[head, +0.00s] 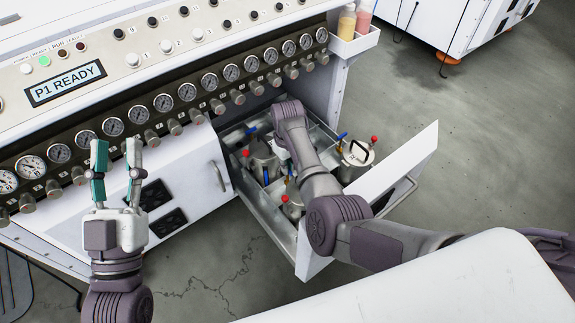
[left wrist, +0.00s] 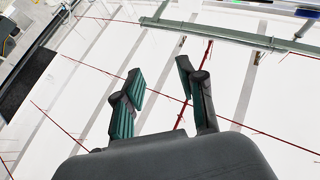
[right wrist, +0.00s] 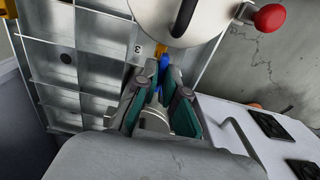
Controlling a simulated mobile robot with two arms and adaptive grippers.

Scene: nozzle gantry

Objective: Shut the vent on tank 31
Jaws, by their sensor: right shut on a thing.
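In the right wrist view my right gripper (right wrist: 161,85) is shut on a blue lever (right wrist: 164,66) beside a round steel tank lid (right wrist: 180,15) with a black handle. A yellow part shows just behind the lever, and a red knob (right wrist: 268,17) sticks out at the lid's right. I cannot read a tank number there. In the head view my right forearm hides this gripper; tanks stand in the open drawer, one at the right (head: 356,153) and one at the left (head: 262,160). My left gripper (head: 116,158) is open and empty before the panel.
The drawer (head: 262,215) stands pulled out, its white front (head: 395,165) at the right. Dividers (right wrist: 88,60) split it into compartments. The console (head: 150,75) carries gauges, knobs and a display reading "P1 READY". Bottles (head: 347,22) stand in a side holder. Bare floor (head: 480,130) lies right.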

